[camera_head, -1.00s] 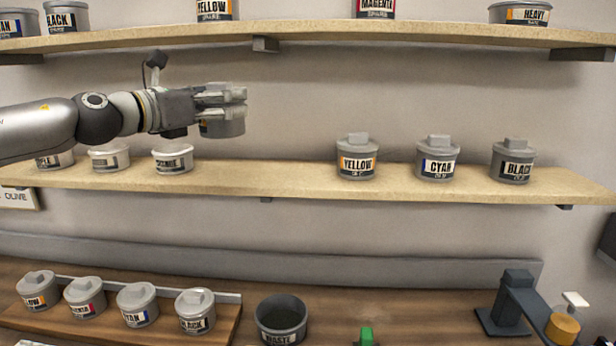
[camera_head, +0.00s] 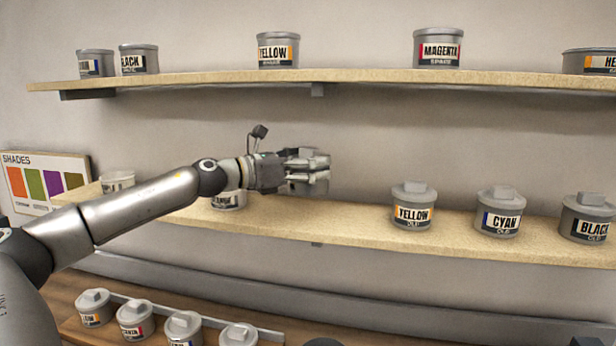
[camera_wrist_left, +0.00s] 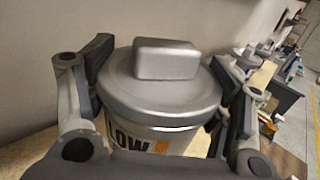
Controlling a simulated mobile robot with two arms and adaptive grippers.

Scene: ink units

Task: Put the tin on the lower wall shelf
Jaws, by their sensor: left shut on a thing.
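My left gripper (camera_head: 318,172) is shut on a tin, its fingers on either side of it. In the left wrist view the tin (camera_wrist_left: 165,95) is upright, with a grey lid, a block-shaped knob and a white label reading "LOW" beside an orange patch. In the head view the tin is mostly hidden behind the fingers. It is low over the lower wall shelf (camera_head: 340,222), in the gap left of the standing yellow tin (camera_head: 412,207). I cannot tell whether its base touches the board. My right gripper is not in view.
A cyan tin (camera_head: 498,212) and a black tin (camera_head: 588,218) stand further right on this shelf. Pale tins (camera_head: 229,200) stand left, partly behind my arm. The upper shelf (camera_head: 370,78) runs above with several tins. More tins stand on the bench below.

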